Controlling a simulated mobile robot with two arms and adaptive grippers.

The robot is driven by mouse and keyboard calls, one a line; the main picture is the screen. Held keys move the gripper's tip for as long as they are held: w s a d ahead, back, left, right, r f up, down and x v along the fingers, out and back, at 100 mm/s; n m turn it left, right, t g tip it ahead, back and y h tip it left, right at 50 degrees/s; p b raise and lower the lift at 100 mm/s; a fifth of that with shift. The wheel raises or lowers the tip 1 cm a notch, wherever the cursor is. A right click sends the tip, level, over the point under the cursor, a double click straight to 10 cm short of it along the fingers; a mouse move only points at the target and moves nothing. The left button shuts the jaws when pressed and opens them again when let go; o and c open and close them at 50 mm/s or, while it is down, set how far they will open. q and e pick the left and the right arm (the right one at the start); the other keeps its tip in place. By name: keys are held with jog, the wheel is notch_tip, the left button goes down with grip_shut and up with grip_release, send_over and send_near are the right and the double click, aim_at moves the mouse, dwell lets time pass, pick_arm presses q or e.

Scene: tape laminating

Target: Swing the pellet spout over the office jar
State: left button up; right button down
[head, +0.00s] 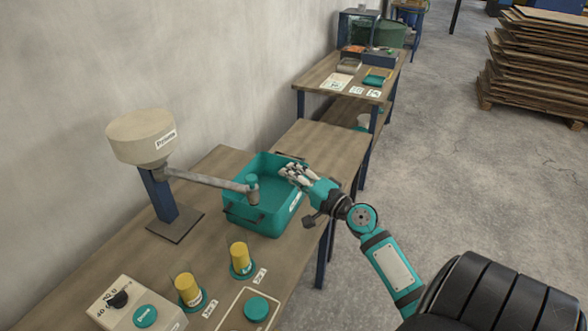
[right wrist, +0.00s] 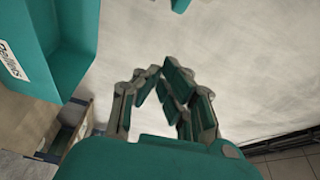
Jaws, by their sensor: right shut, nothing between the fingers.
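A beige drum hopper (head: 141,136) with a printed label stands on a blue post at the left of the table. Its grey spout arm (head: 208,181) reaches right, and the teal-topped spout end (head: 252,190) is over the near left part of a teal bin. Two jars with yellow contents, the left jar (head: 189,291) and the right jar (head: 240,258), stand on teal bases nearer me. I cannot tell which is the office jar. My right gripper (head: 287,171) is shut and empty at the bin's right side, apart from the spout; its fingers also show in the right wrist view (right wrist: 163,78).
The teal bin (head: 237,212) sits on the wooden table behind the jars and fills part of the right wrist view (right wrist: 75,40). A control box (head: 128,308) with a black knob and a teal disc (head: 256,308) are at the front. A wall runs along the left.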

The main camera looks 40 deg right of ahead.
jog(key=w+a+p, duration=0.3)
jog(key=w+a, duration=0.1)
jog(key=w, duration=0.1)
jog(key=shift+f, duration=0.25)
jog(key=shift+d, duration=0.1)
